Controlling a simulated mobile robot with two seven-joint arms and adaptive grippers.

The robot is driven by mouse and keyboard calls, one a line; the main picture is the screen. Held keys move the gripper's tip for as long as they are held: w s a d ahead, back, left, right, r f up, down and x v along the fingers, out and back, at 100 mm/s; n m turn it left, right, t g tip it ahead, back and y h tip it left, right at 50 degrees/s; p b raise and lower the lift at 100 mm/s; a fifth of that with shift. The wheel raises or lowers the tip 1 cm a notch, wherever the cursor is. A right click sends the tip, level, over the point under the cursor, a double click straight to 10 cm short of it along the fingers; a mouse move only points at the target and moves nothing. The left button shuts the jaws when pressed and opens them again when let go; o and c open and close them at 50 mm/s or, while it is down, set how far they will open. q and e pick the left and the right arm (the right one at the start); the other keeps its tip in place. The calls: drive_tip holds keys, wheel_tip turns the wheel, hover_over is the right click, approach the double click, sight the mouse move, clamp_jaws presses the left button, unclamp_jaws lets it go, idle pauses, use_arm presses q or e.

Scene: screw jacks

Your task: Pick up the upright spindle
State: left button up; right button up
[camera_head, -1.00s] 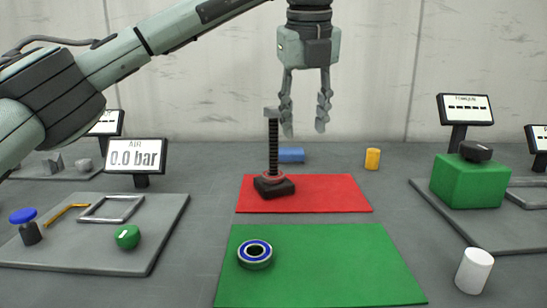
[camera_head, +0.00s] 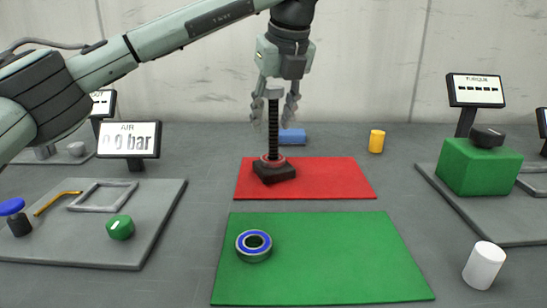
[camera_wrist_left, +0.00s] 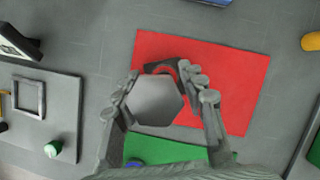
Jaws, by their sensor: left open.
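The upright spindle (camera_head: 273,129) is a dark threaded rod with a grey hexagonal head. It stands in a dark base (camera_head: 274,171) with a reddish ring, on the red mat (camera_head: 335,180). My left gripper (camera_head: 274,112) is open, pointing down, with its fingers on either side of the spindle's upper part. In the left wrist view the hexagonal head (camera_wrist_left: 157,100) lies between the two fingers, and whether they touch it cannot be told. The head hides most of the rod there. My right gripper is not in view.
A green mat (camera_head: 340,260) with a blue-ringed bearing (camera_head: 254,245) lies in front. A grey board (camera_head: 80,245) with a frame and green knob is at left. A green block (camera_head: 480,168) stands at right. White (camera_head: 484,265) and yellow (camera_head: 377,141) cylinders stand nearby.

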use_arm(q)
drive_tip(key=x, duration=0.2)
drive_tip(key=shift+w+f, duration=0.2)
drive_tip(key=shift+f, duration=0.1)
drive_tip(key=shift+c, duration=0.5)
clamp_jaws()
drive_tip(key=shift+r, duration=0.15)
